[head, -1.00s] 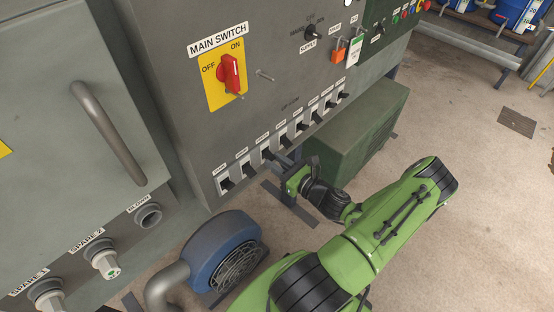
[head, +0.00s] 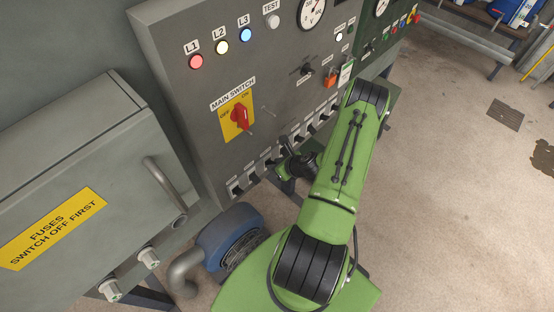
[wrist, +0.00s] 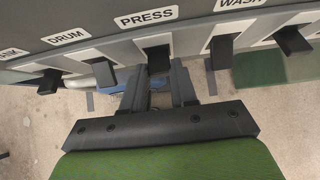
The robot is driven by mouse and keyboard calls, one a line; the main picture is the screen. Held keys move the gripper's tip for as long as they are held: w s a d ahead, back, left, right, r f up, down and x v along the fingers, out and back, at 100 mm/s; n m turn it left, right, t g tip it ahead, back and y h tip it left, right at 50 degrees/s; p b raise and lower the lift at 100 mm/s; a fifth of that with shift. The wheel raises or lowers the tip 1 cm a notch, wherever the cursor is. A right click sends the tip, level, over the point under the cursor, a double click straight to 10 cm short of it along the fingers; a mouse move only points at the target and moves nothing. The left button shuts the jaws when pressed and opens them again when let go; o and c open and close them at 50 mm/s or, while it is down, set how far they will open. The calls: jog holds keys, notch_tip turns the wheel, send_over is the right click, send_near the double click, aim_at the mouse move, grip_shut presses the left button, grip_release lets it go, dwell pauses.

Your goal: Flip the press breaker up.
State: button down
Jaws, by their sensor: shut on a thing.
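The press breaker (wrist: 157,58) is a black lever in a pale slot under the PRESS label, between the DRUM and WASH breakers in the wrist view. It points down and out toward the wrist camera. My gripper (wrist: 158,74) reaches it from below, one dark finger on each side, and is shut on the lever. In the head view my gripper (head: 280,166) is at the breaker row on the grey panel's lower edge. My arm hides the press lever there.
The drum breaker (wrist: 105,72) and wash breaker (wrist: 221,50) stand close on either side. The red main switch (head: 241,117) is above the row. A blue blower (head: 228,235) sits below left, and a grey fuse box (head: 75,165) juts out at left. Open floor lies right.

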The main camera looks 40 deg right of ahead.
jog(key=shift+w+r+g+p, duration=0.15)
jog(key=shift+r+g+p, duration=0.05)
jog(key=shift+g+p, duration=0.25)
jog(key=c, duration=0.9)
grip_release()
jog(key=v, duration=1.5)
jog(key=shift+s+a+r, duration=0.1)
jog(key=shift+s+r, duration=0.15)
jog(key=shift+s, duration=0.1)
jog(key=shift+f, duration=0.1)
